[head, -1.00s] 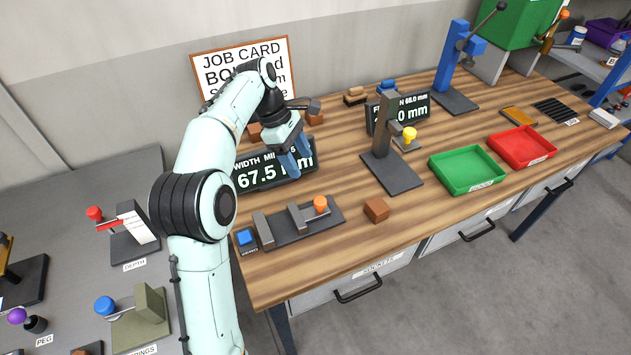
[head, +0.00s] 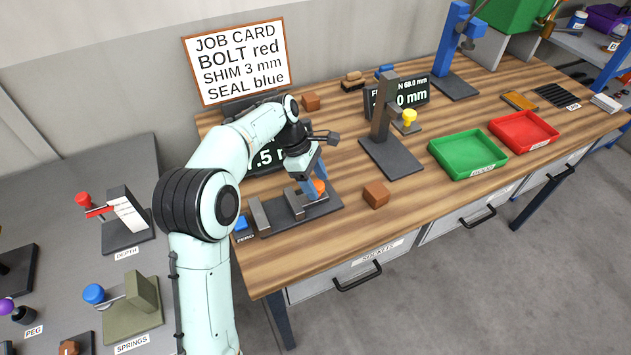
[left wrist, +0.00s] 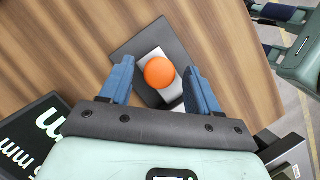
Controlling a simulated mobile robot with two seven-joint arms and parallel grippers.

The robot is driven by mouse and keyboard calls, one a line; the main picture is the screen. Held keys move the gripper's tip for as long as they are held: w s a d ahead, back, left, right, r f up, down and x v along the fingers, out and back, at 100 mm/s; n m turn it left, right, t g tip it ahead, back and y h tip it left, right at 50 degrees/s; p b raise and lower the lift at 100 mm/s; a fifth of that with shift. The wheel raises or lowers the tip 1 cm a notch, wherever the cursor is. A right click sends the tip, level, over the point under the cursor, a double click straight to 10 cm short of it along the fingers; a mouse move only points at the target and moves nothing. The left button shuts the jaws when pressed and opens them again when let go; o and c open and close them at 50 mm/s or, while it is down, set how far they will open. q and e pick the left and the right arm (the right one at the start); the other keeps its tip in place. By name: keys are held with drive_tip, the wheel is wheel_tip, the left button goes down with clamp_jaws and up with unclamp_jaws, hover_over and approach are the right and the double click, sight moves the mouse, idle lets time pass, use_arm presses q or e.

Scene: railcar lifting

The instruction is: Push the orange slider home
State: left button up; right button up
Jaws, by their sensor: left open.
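The orange slider knob (head: 319,187) sits at the right end of a dark gauge base (head: 292,222) with two upright grey blocks on it. My left gripper (head: 314,190) is down over the knob, with its blue fingers open. In the left wrist view the round orange knob (left wrist: 159,72) lies between the two open fingers (left wrist: 158,68), with a gap on each side. A light grey bar shows under the knob. The gripper hides part of the slider in the head view.
A blue ZERO button (head: 241,224) is at the base's left end. A brown block (head: 376,194) lies to the right. The width display (head: 265,156) is behind, partly hidden by my arm. A dark stand (head: 388,150) and a green tray (head: 467,155) are farther right.

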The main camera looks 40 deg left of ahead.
sight(305, 198)
use_arm(q)
drive_tip(key=shift+c, duration=0.3)
clamp_jaws()
drive_tip(key=shift+s+a, duration=0.35)
drive_tip(key=shift+s, duration=0.3)
drive_tip(key=shift+s+a, duration=0.3)
drive_tip(key=shift+s, duration=0.3)
drive_tip(key=shift+o, duration=0.3)
unclamp_jaws()
drive_tip(key=shift+a, duration=0.1)
drive_tip(key=shift+s, duration=0.1)
drive_tip(key=p+v, duration=0.3)
drive_tip(key=v, duration=1)
drive_tip(key=shift+r, duration=0.2)
use_arm(e)
drive_tip(key=w+r, duration=0.1)
drive_tip(key=r, duration=0.1)
drive_tip(key=w+r, duration=0.1)
drive_tip(key=shift+w+r, duration=0.3)
drive_tip(key=shift+r, duration=0.1)
use_arm(q)
drive_tip(key=shift+f, duration=0.1)
use_arm(e)
drive_tip(key=shift+s, duration=0.1)
